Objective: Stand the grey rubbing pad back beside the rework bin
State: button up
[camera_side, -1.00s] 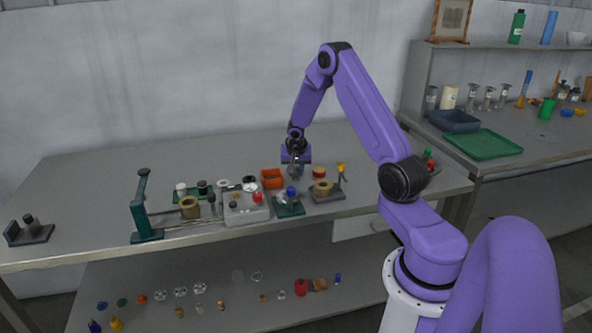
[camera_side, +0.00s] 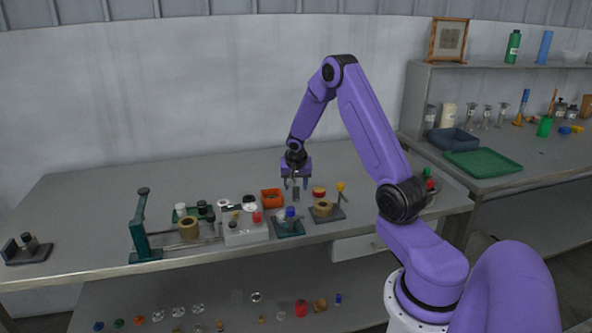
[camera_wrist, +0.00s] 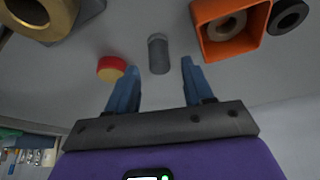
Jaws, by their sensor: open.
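In the wrist view the orange bin (camera_wrist: 206,48) is at upper right and holds a ring-shaped piece. My gripper (camera_side: 295,185) is open above the pad. In the wrist view its blue fingers (camera_wrist: 160,68) are spread wide and empty, with the pad just beyond their tips, between them. Contact with the pad is not visible.
A red round piece with a tan top (camera_wrist: 111,69) stands close to the left finger. A tan ring on a dark stand (camera_side: 322,209) is nearer the front edge. A dark ring (camera_wrist: 287,17) lies beside the bin. The bench behind is clear.

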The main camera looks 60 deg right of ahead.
jog(key=v, duration=0.9)
jog(key=s+a+r+n+y, duration=0.1)
jog(key=s+a+r+n, duration=0.15)
jog(key=a+n, duration=0.65)
jog(key=s+a+r+n+y, duration=0.1)
jog(key=s+a+n+y, duration=0.15)
jog(key=a, duration=1.35)
jog(key=s+a+n, duration=0.3)
jog(key=s+n, duration=0.1)
jog(key=s, duration=0.3)
jog(key=s+a+r+n+g, duration=0.1)
jog(key=s+a+n, duration=0.2)
jog(key=s, duration=0.5)
jog(key=s+a+n+g, duration=0.1)
jog(key=s+a+n, duration=0.1)
jog(key=s+n, duration=0.4)
jog(key=shift+s+a+r+y, duration=0.4)
jog(key=shift+s+y, duration=0.05)
jog(key=shift+s, duration=0.75)
